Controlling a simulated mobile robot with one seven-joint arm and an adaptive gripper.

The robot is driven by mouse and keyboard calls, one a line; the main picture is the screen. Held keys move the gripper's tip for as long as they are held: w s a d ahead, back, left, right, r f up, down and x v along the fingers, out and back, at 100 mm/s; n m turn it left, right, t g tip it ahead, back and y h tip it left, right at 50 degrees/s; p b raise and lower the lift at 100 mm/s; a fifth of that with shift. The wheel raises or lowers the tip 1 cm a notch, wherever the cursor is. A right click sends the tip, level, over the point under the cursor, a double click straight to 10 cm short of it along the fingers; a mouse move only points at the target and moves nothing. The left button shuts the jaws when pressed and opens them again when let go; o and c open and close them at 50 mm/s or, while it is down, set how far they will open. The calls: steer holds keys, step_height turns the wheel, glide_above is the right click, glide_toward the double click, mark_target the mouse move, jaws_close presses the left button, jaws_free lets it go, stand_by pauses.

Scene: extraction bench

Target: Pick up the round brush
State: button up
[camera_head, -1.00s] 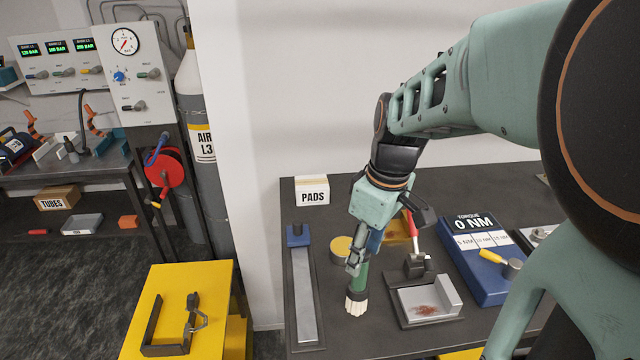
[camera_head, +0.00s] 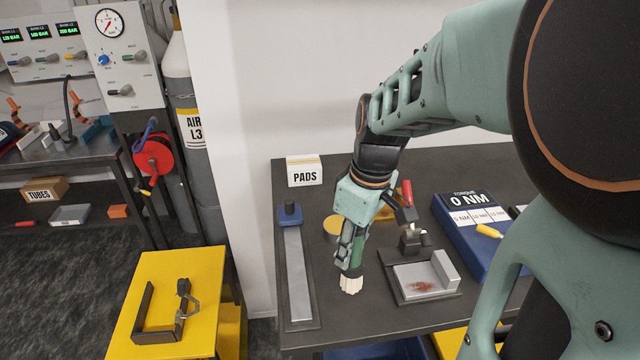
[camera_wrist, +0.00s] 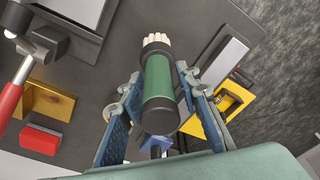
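The round brush has a green handle with black ends and pale bristles. In the head view its bristles (camera_head: 351,284) point down at the bench, and the brush looks upright there, with part of the handle hidden by my gripper (camera_head: 347,247). In the wrist view the brush (camera_wrist: 159,84) lies between the two fingers of my gripper (camera_wrist: 162,80), bristles pointing away from the camera. The fingers stand on either side of the handle, with what look like narrow gaps, so my gripper appears open around it. Firm contact cannot be seen.
Close on the right is a grey tray (camera_head: 424,285) with a reddish stain and a red-handled tool (camera_head: 407,193). A yellow round tin (camera_head: 332,228) sits behind the brush. A long metal bar (camera_head: 297,270) lies left. A blue torque box (camera_head: 470,228) stands further right.

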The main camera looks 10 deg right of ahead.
jaws_close()
steer(key=shift+r, duration=0.15)
